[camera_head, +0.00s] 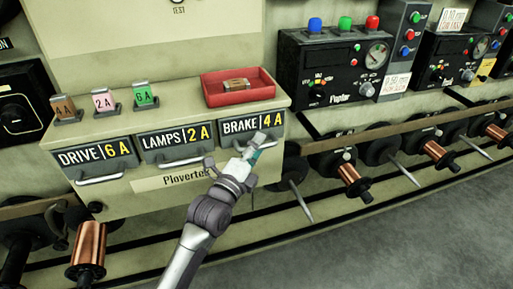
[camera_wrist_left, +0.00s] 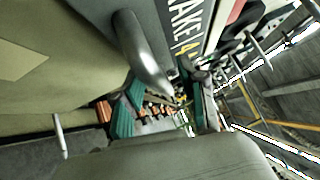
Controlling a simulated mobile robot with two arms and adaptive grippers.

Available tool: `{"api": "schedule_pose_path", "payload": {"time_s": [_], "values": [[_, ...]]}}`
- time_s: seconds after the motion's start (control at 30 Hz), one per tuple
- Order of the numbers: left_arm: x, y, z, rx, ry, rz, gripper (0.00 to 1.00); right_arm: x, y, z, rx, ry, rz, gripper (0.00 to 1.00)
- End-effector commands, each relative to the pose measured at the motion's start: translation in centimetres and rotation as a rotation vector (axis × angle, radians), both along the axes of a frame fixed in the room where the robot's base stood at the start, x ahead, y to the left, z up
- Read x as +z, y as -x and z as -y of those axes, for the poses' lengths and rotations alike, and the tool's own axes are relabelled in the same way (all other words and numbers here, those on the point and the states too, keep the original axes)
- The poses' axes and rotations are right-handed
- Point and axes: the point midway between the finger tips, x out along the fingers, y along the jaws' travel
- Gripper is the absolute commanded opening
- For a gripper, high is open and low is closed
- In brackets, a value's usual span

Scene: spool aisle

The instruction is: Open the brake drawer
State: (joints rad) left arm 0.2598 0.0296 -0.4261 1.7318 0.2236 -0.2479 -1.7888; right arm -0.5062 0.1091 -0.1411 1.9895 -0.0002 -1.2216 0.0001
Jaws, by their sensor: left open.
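The brake drawer (camera_head: 232,127) is the rightmost of three labelled drawers, marked "BRAKE 4A", and its front looks flush with the others. My left gripper (camera_head: 256,144) is at the lower part of this drawer front and covers part of it, including most of the handle. In the left wrist view the curved metal handle (camera_wrist_left: 146,55) shows close up beside the drawer label (camera_wrist_left: 185,28). My open left gripper (camera_wrist_left: 165,108) has its teal-padded fingers on either side of the handle's near end; whether they touch it is unclear. My right gripper is not seen.
The lamps drawer (camera_head: 177,144) and drive drawer (camera_head: 95,160) sit to the left, both shut. A red tray (camera_head: 238,96) holding a small fuse stands on the ledge above. Spindles and copper spools (camera_head: 353,178) stick out to the right. Grey floor is free in front.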

Motion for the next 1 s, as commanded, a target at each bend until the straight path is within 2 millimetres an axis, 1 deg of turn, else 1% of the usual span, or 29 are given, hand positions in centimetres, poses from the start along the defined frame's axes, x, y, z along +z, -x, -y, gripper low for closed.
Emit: {"api": "schedule_pose_path", "payload": {"time_s": [0.2, 0.37, 0.4, 0.43, 0.47, 0.83, 1.0], "values": [[0.00, -0.01, 0.00, 0.000, 0.001, 0.000, 0.41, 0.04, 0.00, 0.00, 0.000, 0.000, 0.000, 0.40], [0.00, 0.00, -0.01, 0.000, 0.001, 0.000, 0.15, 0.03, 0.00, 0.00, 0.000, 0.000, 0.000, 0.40], [0.00, 0.00, -0.01, 0.000, 0.001, 0.000, 0.08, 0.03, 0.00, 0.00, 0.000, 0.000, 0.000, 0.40], [-0.01, 0.00, -0.01, 0.000, 0.001, 0.000, 0.03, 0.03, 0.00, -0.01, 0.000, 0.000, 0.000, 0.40], [-0.01, 0.00, -0.01, 0.000, 0.001, 0.000, 0.00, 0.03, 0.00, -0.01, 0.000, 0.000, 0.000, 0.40], [-0.04, -0.01, 0.00, 0.000, 0.000, -0.001, 0.00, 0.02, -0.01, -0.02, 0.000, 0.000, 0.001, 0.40], [-0.04, -0.45, 0.37, -0.001, 0.000, -0.002, 0.00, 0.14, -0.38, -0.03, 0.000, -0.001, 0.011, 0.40]]}}
